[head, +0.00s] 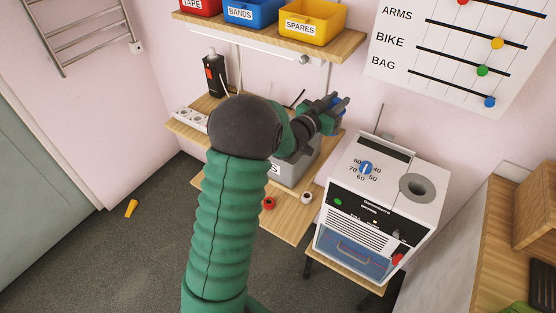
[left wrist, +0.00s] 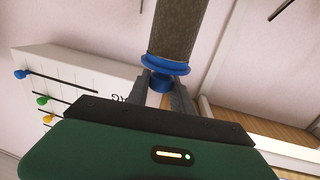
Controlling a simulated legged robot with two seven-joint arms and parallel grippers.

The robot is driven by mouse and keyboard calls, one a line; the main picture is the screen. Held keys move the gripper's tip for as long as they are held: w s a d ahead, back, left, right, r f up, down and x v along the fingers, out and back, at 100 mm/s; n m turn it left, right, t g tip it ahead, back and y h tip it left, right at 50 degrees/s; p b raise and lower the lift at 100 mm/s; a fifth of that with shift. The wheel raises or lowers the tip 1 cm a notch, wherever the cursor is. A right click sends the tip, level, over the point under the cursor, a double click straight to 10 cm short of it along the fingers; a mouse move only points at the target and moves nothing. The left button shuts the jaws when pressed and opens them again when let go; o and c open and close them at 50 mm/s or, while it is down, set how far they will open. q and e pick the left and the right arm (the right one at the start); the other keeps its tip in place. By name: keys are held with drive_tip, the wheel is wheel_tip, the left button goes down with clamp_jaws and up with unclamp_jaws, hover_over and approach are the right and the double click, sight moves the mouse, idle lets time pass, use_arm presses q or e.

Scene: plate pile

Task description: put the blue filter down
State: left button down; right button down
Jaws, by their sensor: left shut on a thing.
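The blue filter, a mottled grey-brown cylinder with a blue collar and a blue stub (left wrist: 172,40), is in the left wrist view. My left gripper (left wrist: 161,93) is shut on the blue stub, and the cylinder extends away from the fingers, its far end cut off by the frame. In the head view my left gripper (head: 337,108) is raised in front of the wall above the wooden bench, left of the white machine (head: 385,205). Only a little blue shows by the fingers there; my arm and gripper hide most of the filter. My right gripper is not in view.
The machine has a round grey opening (head: 418,187) and a blue dial (head: 366,168) on top, and a thin rod behind. A grey bin (head: 295,168), a red roll (head: 268,203) and a white roll (head: 306,197) stand on the bench. A shelf (head: 340,48) with bins hangs above.

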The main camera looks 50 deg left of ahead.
use_arm(q)
drive_tip(key=s+a+f+n+g+y+b, duration=0.1)
drive_tip(key=s+a+n+y, duration=0.1)
drive_tip(key=s+a, duration=0.4)
drive_tip(key=s+a+f+n+y+b, duration=0.1)
drive_tip(key=s+a+y, duration=0.2)
drive_tip(key=s+a, duration=0.35)
wheel_tip(320, 180, down, 10)
drive_tip(key=w+a+b, duration=0.1)
drive_tip(key=b, duration=0.1)
drive_tip(key=shift+w+a+f+b, duration=0.15)
drive_tip(key=shift+a+f+b, duration=0.05)
drive_tip(key=shift+f+b, duration=0.1)
drive_tip(key=c, duration=1.1)
unclamp_jaws()
drive_tip(key=shift+f, duration=0.1)
drive_tip(key=shift+d+n, duration=0.1)
drive_tip(key=shift+n, duration=0.2)
